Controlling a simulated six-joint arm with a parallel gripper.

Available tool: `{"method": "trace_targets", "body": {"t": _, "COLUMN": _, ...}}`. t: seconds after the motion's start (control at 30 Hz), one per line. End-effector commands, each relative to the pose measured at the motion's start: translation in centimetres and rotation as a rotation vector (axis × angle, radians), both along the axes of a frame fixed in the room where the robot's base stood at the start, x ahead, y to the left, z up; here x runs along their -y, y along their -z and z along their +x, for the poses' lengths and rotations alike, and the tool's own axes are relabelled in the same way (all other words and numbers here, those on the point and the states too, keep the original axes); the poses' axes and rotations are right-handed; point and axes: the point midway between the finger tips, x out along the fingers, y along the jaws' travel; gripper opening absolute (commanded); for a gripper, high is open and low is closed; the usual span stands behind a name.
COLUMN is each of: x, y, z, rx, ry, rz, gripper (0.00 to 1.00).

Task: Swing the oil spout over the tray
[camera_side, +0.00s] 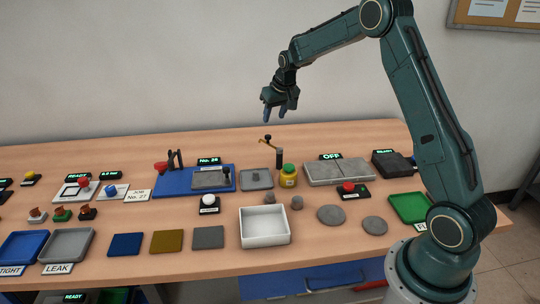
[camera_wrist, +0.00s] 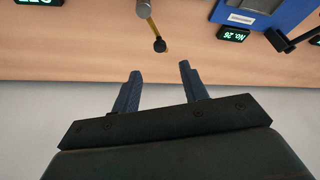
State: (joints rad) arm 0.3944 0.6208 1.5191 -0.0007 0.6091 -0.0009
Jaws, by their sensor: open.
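The oil spout (camera_side: 268,139) is a thin brass arm with a black knob, on a dark upright post (camera_side: 279,159). In the wrist view the spout (camera_wrist: 153,29) reaches from the post's top (camera_wrist: 143,8) toward the wall. A grey tray (camera_side: 257,180) lies left of and in front of the post; I do not make it out in the wrist view. My gripper (camera_side: 275,113) is open and empty above and behind the spout. In the wrist view the black knob shows just beyond my fingertips (camera_wrist: 159,70), apart from them.
A yellow jar with a green lid (camera_side: 288,177) stands close to the post. A blue board with a fixture (camera_side: 185,188) is left of the tray, and grey slabs (camera_side: 338,171) are right. A white box (camera_side: 264,232) stands in front. The back strip of table is clear.

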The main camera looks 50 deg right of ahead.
Motion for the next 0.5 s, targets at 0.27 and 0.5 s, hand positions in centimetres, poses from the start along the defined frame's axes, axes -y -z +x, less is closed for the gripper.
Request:
{"method": "trace_targets", "body": {"t": 0.27, "x": 0.6, "y": 3.9, "z": 1.4, "rx": -0.002, "ry": 0.000, "rz": 0.001, "gripper": 0.44}}
{"method": "trace_targets", "body": {"t": 0.5, "x": 1.0, "y": 6.8, "z": 2.5, "rx": -0.001, "ry": 0.000, "rz": 0.000, "gripper": 0.44}}
